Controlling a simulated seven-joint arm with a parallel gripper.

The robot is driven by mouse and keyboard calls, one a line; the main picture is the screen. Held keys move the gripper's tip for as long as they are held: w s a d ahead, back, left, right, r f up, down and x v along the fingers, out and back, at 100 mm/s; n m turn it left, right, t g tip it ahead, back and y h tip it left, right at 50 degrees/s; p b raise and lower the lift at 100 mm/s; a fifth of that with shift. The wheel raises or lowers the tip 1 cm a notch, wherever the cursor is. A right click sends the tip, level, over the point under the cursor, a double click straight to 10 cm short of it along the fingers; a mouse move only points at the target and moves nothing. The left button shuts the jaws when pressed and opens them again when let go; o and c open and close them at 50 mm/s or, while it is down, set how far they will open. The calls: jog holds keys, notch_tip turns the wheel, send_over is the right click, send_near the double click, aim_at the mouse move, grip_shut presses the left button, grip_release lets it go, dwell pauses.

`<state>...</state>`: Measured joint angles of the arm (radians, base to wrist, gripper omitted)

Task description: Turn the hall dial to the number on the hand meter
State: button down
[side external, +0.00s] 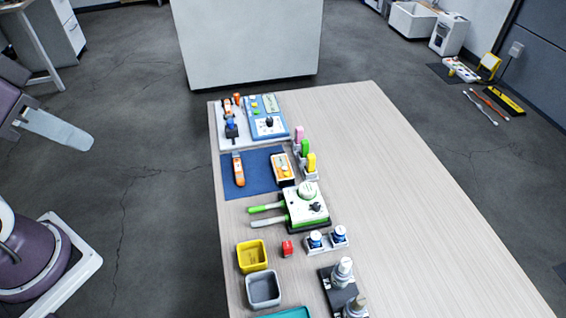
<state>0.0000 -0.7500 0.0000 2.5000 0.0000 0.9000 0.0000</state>
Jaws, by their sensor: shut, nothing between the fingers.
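I cannot tell for sure which piece is the hall dial or the hand meter. A black knob (269,121) sits on a white panel on the blue board at the table's far end. Another dark knob (316,208) sits on a white and green box in the middle. A slim orange handheld device (238,169) lies on the blue mat (258,180), beside an orange and white box (283,167). No number is readable at this size. My gripper (85,141), pale and partly cut off with its arm, is shut and empty at the left, well away from the table objects.
Pink, green and yellow upright pieces (304,147) stand right of the mat. The table's right side (420,220) is clear.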

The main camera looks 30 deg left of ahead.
jog(key=c, duration=2.1)
grip_release()
jog(key=o, duration=0.7)
jog(key=w, duration=0.1)
jog(key=w+r, duration=0.1)
jog(key=w+d+n, duration=0.1)
jog(key=shift+w+d+r+g+h, duration=0.1)
jog(key=shift+w+r+g+h, duration=0.1)
jog(key=shift+r+g+h, duration=0.1)
jog(key=shift+o, duration=0.5)
jog(key=w+d+n+g+h, duration=0.1)
jog(key=w+d+n, duration=0.3)
jog(key=w, duration=0.6)
jog(key=shift+w+r+g, duration=0.25)
jog(key=shift+w+g, duration=0.1)
jog(key=shift+g, duration=0.05)
jog(key=n+g+y, duration=0.2)
jog(key=n+g, duration=0.1)
jog(key=n, duration=0.6)
send_over(317, 205)
notch_tip(317, 205, down, 28)
jog(key=shift+a+f, duration=0.1)
jog(key=shift+f, duration=0.1)
notch_tip(317, 205, down, 8)
jog(key=shift+r, duration=0.1)
